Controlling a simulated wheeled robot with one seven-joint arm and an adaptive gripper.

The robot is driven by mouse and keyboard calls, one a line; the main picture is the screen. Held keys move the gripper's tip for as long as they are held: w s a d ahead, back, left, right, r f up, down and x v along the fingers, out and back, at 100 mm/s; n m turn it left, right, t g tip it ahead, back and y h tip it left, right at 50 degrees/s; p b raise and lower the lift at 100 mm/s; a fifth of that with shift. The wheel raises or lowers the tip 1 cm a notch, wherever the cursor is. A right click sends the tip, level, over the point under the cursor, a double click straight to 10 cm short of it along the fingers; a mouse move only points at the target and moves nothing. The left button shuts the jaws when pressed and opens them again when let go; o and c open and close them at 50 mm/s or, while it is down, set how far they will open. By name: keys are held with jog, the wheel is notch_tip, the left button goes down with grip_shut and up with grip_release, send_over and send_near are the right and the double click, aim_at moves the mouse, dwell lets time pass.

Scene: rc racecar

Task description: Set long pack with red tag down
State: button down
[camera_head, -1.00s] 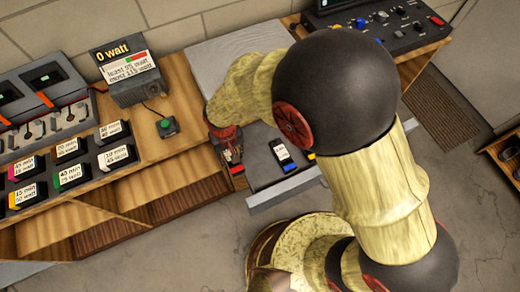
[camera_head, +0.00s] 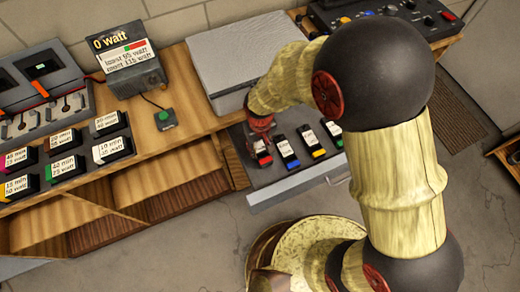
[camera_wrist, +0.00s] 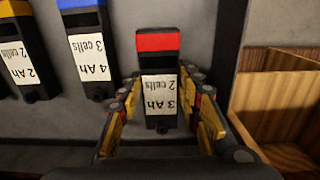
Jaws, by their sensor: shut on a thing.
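The long pack with the red tag (camera_wrist: 158,75) is black with a white label reading 3 Ah, 2 cells. In the wrist view it stands between the two fingers of my gripper (camera_wrist: 160,100), which is shut on it. In the head view the red-tag pack (camera_head: 262,154) is at the left end of a row of packs, over the grey tray (camera_head: 268,185), with my gripper (camera_head: 261,138) above it. I cannot tell whether its underside touches the tray.
A blue-tag pack (camera_head: 286,151), a yellow-tag pack (camera_head: 311,141) and a green-tag pack (camera_head: 332,132) lie to its right. A wooden compartment (camera_wrist: 275,100) borders the tray. A grey lid (camera_head: 245,60) is behind. Several labelled blocks (camera_head: 62,168) stand at left.

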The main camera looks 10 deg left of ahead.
aim_at(260, 149)
jog(key=shift+f, duration=0.5)
jog(key=shift+f, duration=0.1)
jog(key=c, duration=1.2)
grip_release()
jog(key=shift+c, duration=0.2)
notch_tip(260, 149, up, 12)
jog(key=p, duration=0.4)
jog(key=shift+p, duration=0.3)
